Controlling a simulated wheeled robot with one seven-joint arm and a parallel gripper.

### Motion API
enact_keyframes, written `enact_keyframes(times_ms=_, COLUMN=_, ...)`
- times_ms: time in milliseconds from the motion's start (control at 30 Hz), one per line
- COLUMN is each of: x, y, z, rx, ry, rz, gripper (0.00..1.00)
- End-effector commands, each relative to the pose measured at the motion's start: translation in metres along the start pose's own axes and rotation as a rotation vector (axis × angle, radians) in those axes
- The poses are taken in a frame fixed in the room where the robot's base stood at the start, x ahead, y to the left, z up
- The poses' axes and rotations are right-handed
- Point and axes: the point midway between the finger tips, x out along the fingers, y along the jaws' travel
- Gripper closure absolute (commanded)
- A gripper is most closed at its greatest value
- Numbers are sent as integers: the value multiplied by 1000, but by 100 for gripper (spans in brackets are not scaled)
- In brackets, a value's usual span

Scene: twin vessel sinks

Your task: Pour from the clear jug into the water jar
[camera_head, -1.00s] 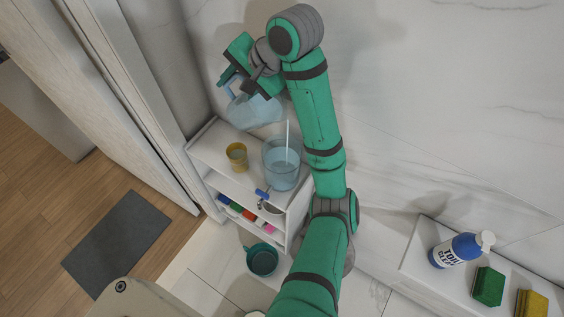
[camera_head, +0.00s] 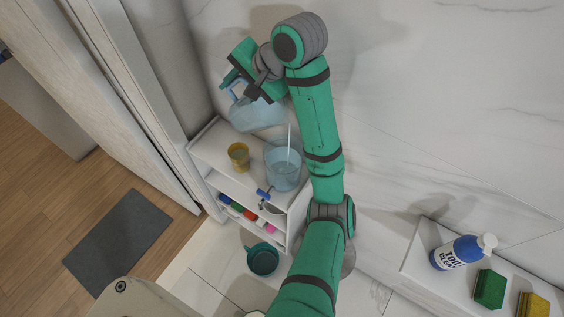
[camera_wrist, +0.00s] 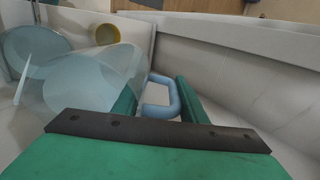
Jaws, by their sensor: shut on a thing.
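The clear jug (camera_head: 256,114) is pale blue and see-through, with a blue handle, and is held tilted above the back of the white shelf unit. My gripper (camera_head: 245,88) is shut on the jug's handle, which shows between the two green fingers in the wrist view (camera_wrist: 159,96). The jug's body (camera_wrist: 90,82) lies to the left of the fingers there. The water jar (camera_head: 283,170) is a clear bluish vessel standing upright on the shelf top, with a pale stick in it. It also shows in the wrist view (camera_wrist: 32,48), beyond the jug. No stream between them is visible.
A yellow cup (camera_head: 238,157) stands left of the jar on the white shelf unit (camera_head: 208,150). A blue tap (camera_head: 263,194) is at the jar's front. A teal bucket (camera_head: 262,261) stands on the floor. The marble wall is close behind my arm.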

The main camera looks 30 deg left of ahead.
Motion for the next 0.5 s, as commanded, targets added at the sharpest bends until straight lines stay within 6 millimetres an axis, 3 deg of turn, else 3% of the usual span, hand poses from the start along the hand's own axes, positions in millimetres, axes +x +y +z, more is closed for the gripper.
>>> enact_keyframes(times_ms=500, x=5, y=3, z=0, rx=-2, ry=1, rz=-16, gripper=100)
